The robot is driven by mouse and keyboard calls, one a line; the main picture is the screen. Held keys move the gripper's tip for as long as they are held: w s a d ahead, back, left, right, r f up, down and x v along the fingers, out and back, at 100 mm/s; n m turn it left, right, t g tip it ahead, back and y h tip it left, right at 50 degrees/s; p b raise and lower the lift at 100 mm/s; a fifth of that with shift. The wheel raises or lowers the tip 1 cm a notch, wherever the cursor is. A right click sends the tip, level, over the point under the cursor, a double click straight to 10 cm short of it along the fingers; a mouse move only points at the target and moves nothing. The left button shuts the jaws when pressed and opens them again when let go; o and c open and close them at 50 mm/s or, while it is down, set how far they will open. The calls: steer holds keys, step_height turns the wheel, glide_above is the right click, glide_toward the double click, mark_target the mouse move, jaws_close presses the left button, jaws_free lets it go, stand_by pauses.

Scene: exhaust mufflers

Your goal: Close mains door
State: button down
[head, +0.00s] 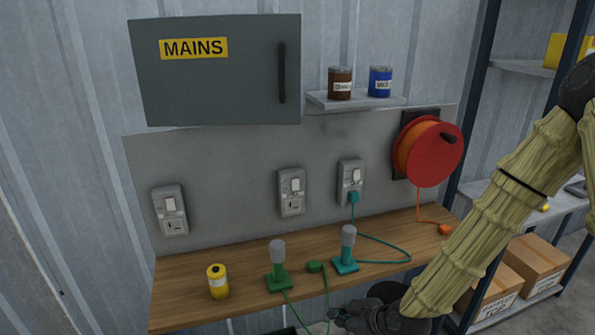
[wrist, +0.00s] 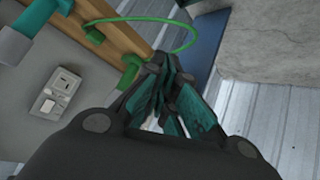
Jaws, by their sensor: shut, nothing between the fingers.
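The mains door (head: 213,75) is the dark grey front of a wall cabinet at the upper left of the head view. It bears a yellow MAINS label and a black upright handle (head: 282,72) near its right edge. It looks flush with the cabinet, and no inside shows; a small gap cannot be ruled out. My gripper (head: 345,318) is low at the bottom of the head view, in front of the bench and far below the door. Its fingers (wrist: 170,95) are together and empty in the wrist view, where the door does not show.
A wooden bench (head: 185,287) carries a yellow can (head: 218,281), a green tool (head: 278,268) and a teal tool (head: 347,252) with cables. Sockets (head: 291,191) line the wall panel. A shelf with two tins (head: 340,83) and a red cable reel (head: 435,152) are right of the door.

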steer(key=w+a+r+n+t+y+p, duration=0.1)
steer(key=w+r+n+t+y, duration=0.3)
steer(key=r, duration=1.1)
steer(key=w+a+r+n+y+p, duration=0.1)
steer(key=w+r+n, duration=0.35)
steer(key=r, duration=1.15)
steer(key=w+a+r+n+t+y+p, duration=0.15)
steer(key=r+n, duration=0.55)
steer(key=r, duration=0.8)
steer(key=shift+w+d+p+x, duration=0.3)
steer(key=shift+p+x, duration=0.65)
steer(key=shift+x, duration=1.15)
steer(key=shift+w+d+p+x, duration=0.3)
steer(key=shift+p+x, duration=0.65)
steer(key=shift+x, duration=1.1)
steer(key=shift+w+d+p+x, duration=0.3)
steer(key=shift+p+x, duration=0.65)
steer(key=shift+x, duration=1.15)
steer(key=shift+r, duration=0.2)
